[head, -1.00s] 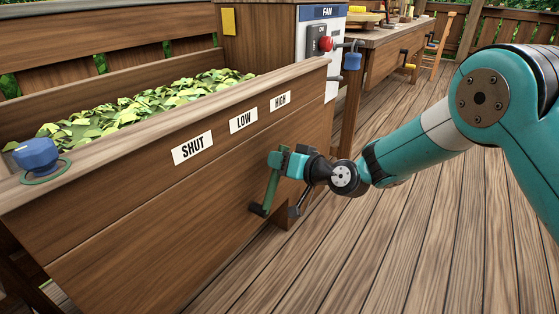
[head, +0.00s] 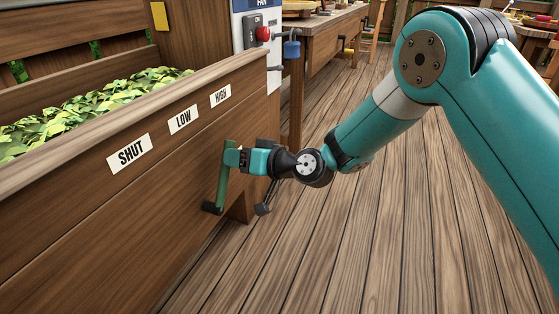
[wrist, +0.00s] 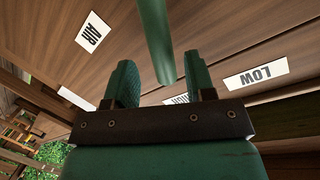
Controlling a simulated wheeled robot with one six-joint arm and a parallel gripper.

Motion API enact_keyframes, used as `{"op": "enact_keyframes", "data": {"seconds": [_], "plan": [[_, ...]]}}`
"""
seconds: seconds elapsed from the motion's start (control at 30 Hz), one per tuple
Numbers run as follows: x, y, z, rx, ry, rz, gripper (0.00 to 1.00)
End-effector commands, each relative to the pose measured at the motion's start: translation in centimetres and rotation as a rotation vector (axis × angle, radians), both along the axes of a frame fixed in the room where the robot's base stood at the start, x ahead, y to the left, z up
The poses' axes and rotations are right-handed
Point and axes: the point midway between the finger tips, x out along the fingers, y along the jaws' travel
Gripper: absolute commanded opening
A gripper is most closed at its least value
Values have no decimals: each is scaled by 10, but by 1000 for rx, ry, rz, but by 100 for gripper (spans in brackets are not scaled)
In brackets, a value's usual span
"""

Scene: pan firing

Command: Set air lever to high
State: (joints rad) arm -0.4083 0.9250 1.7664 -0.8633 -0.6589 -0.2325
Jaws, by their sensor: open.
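The air lever (head: 222,176) is a green bar on the wooden bin's front, standing nearly upright with its dark lower end at the bottom. Its upper end lies below the HIGH label (head: 220,95), to the right of LOW (head: 183,119) and SHUT (head: 130,152). My gripper (head: 235,157) is at the lever's upper part. In the wrist view, the lever (wrist: 157,40) comes down between the two spread fingers of my gripper (wrist: 158,75), with visible gaps on both sides. The HIGH label there is partly hidden behind the gripper.
An AIR label (wrist: 90,33) shows on the bin. Green leaves (head: 95,110) fill the bin. A fan panel (head: 255,40) with a red knob stands beyond it. The deck to the right is clear.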

Motion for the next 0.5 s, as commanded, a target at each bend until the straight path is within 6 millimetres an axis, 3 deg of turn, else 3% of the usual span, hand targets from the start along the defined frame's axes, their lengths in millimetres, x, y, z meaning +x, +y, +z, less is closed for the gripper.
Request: {"op": "enact_keyframes", "data": {"seconds": [0.3, 0.5], "plan": [[-38, -73, 16, 1, 4, -7, 50], [-56, -105, 23, 1, 3, -6, 50]]}}
